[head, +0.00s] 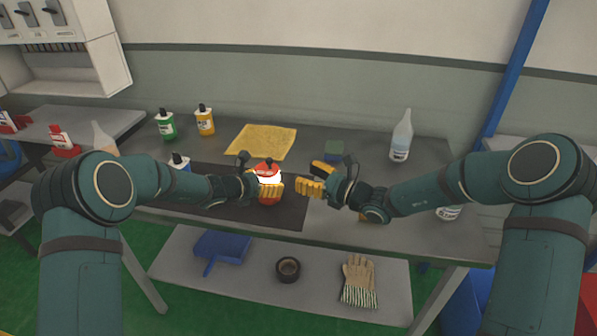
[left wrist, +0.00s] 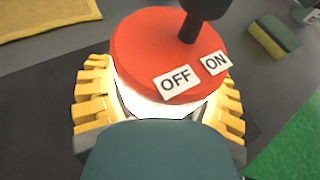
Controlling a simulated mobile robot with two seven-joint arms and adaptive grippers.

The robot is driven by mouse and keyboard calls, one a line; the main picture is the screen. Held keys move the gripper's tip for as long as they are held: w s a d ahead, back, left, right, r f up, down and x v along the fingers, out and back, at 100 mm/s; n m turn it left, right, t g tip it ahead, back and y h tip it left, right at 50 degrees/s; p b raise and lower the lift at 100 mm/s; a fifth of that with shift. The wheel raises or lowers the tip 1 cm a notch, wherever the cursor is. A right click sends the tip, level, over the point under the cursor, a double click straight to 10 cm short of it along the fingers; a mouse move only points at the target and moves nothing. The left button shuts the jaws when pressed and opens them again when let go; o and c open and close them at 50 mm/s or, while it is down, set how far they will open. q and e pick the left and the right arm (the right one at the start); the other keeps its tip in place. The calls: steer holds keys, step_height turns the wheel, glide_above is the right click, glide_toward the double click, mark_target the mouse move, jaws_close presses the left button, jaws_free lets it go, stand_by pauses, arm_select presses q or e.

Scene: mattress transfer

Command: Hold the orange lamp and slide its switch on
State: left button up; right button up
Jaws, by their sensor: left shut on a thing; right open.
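The orange-red lamp (head: 268,169) stands over the dark mat on the bench, its body glowing white. In the left wrist view its round red top (left wrist: 150,50) carries OFF and ON labels, and a dark switch stem (left wrist: 189,28) rises behind them. I cannot tell exactly which label the switch lines up with. My left gripper (head: 270,189) is shut around the lamp's body, with its yellow fingers on both sides in the wrist view (left wrist: 160,105). My right gripper (head: 314,178) is open and empty, just right of the lamp and apart from it.
The dark mat (head: 265,217) is bare in front. A lower shelf holds a glove (head: 358,275).

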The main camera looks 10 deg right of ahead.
stand_by(0.3)
arm_select(q)
steer(key=o, duration=1.3)
